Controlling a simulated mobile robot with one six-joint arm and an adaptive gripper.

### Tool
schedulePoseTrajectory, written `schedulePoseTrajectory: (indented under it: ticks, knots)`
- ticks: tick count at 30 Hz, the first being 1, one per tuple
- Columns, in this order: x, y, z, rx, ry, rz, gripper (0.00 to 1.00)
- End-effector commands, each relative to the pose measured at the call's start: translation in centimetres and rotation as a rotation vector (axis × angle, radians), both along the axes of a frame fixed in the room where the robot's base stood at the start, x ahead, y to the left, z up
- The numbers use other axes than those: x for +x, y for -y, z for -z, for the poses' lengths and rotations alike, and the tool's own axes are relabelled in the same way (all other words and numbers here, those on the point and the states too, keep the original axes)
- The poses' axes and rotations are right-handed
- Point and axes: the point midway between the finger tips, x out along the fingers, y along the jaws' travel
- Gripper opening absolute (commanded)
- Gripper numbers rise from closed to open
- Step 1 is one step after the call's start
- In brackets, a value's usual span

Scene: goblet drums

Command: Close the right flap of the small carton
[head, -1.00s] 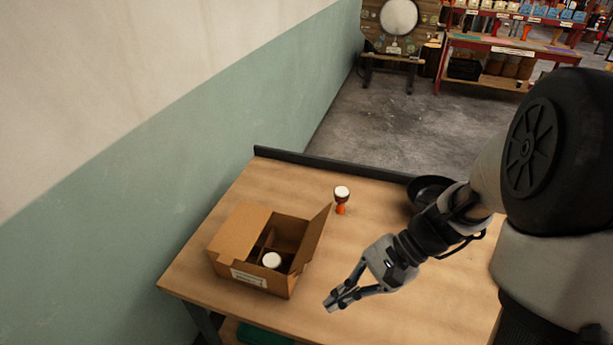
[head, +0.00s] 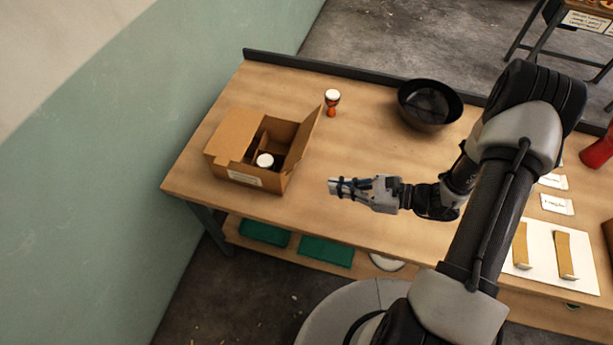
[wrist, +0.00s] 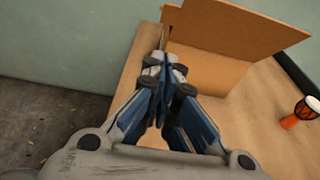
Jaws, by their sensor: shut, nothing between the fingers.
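The small carton (head: 236,170) stands on the wooden table at the left in the head view. Its left flap (head: 237,133) lies folded over the left part of the opening. Its right flap (head: 302,138) stands up, leaning outward to the right. A white-topped drum (head: 265,160) sits inside. My gripper (head: 332,187) is shut and empty, right of the carton and apart from it, pointing left. In the wrist view the gripper (wrist: 167,62) points toward the carton, whose upright flap (wrist: 240,30) shows above its brown side wall (wrist: 210,75).
An orange-red goblet drum (head: 332,104) stands behind and right of the carton; the wrist view shows it too (wrist: 302,112). A black bowl (head: 430,104) is at the back. A white board (head: 545,256) lies at the right. The table (head: 370,150) is clear around my gripper.

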Motion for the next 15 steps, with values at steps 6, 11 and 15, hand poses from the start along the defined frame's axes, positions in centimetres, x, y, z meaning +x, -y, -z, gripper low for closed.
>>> schedulePoseTrajectory:
  ticks: [6, 11, 15]
  knots:
    - [1.5, -4.6, 1.3, -0.001, -0.001, -0.008, 0.0]
    - [2.4, -6.8, 0.3, -0.002, 0.002, -0.005, 0.0]
    - [2.8, -7.9, -0.5, -0.001, 0.001, -0.002, 0.0]
